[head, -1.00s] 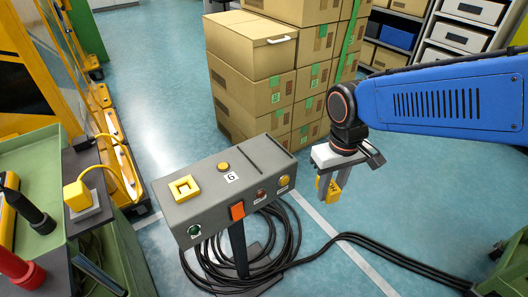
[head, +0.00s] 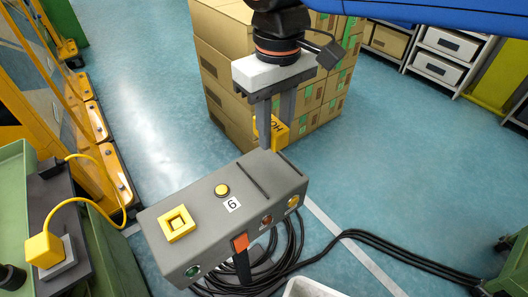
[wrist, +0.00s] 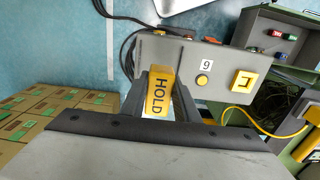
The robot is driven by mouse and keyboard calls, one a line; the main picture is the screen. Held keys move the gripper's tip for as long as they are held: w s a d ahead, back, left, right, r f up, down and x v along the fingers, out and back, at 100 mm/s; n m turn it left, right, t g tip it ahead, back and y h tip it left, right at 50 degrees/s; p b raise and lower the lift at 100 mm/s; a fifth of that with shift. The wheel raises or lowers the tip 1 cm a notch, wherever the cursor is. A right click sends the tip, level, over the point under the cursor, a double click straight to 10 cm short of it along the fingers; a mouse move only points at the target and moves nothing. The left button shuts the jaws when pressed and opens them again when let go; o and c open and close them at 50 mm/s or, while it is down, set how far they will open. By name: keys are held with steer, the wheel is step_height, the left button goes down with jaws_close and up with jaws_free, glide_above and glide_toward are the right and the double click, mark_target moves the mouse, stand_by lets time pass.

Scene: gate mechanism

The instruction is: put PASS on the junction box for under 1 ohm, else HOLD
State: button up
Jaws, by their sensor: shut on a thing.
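The grey junction box (head: 215,200) stands on a post. Its top has a yellow square socket (head: 177,222), a yellow button (head: 222,190), a number label (head: 232,204) and a dark narrow slot (head: 252,179) toward the far right end. My gripper (head: 275,140) is shut on a yellow tag reading HOLD (head: 279,128), just beyond the box's far edge near the slot. The wrist view shows the HOLD tag (wrist: 158,95) between the fingers, with the box (wrist: 185,60) beyond it. I cannot tell whether the tag touches the box. No PASS tag or resistance reading is visible.
Stacked cartons (head: 225,70) stand behind my gripper. Black cables (head: 390,250) lie around the post. A yellow plug block (head: 45,250) with a yellow cable sits at left. A white bin rim (head: 315,288) shows at the bottom. Floor at right is mostly clear.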

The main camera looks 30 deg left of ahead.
mark_target(272, 173)
steer(key=shift+w+a+f, duration=0.15)
steer(key=shift+f, duration=4.85)
steer(key=shift+f, duration=0.1)
steer(key=o, duration=1.1)
steer(key=shift+c, duration=0.2)
step_height(272, 173, up, 12)
steer(key=shift+r, duration=0.15)
